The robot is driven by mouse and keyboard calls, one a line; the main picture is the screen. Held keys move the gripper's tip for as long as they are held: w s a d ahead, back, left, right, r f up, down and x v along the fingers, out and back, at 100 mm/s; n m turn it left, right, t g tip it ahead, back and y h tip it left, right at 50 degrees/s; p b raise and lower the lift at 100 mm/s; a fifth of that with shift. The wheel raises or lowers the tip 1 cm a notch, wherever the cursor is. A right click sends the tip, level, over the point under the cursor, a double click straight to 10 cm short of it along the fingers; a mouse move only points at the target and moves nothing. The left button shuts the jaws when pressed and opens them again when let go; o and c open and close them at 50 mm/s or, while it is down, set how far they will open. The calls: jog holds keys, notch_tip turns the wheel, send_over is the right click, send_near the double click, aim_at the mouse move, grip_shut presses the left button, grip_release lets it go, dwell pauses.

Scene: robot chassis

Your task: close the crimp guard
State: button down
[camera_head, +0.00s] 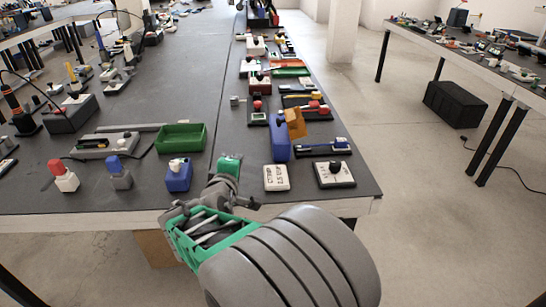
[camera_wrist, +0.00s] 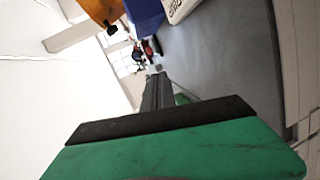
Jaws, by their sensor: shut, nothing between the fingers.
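The crimp guard looks to be the orange-brown flap (camera_head: 294,122) on a tall blue block (camera_head: 279,142) near the front right of the table. It stands tilted up at the block's right side. The flap (camera_wrist: 97,10) and the blue block (camera_wrist: 145,14) also show at the top of the wrist view. My gripper (camera_head: 230,167) is left of the block and nearer the table's front edge, apart from it. It is shut and empty. A green finger with a black edge (camera_wrist: 165,125) fills the lower wrist view.
A white label plate (camera_head: 276,178) and a plate with a black knob (camera_head: 334,174) stand in front of the block. A blue tool on a dark tray (camera_head: 325,147) lies to its right. A green bin (camera_head: 181,137) and a small blue block (camera_head: 179,176) are at the left.

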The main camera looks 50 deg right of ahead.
aim_at(291, 126)
jog(key=d+n+h, duration=0.1)
jog(key=s+d+r+n+h+b, duration=0.1)
jog(key=d+n+t+h, duration=0.1)
jog(key=d, duration=0.1)
jog(key=shift+s+r+n, duration=0.25)
jog(key=shift+s+n, duration=0.15)
jog(key=w+d+r, duration=0.1)
jog(key=d+r, duration=0.1)
jog(key=d, duration=0.9)
jog(key=shift+w, duration=0.3)
jog(key=shift+s, duration=0.1)
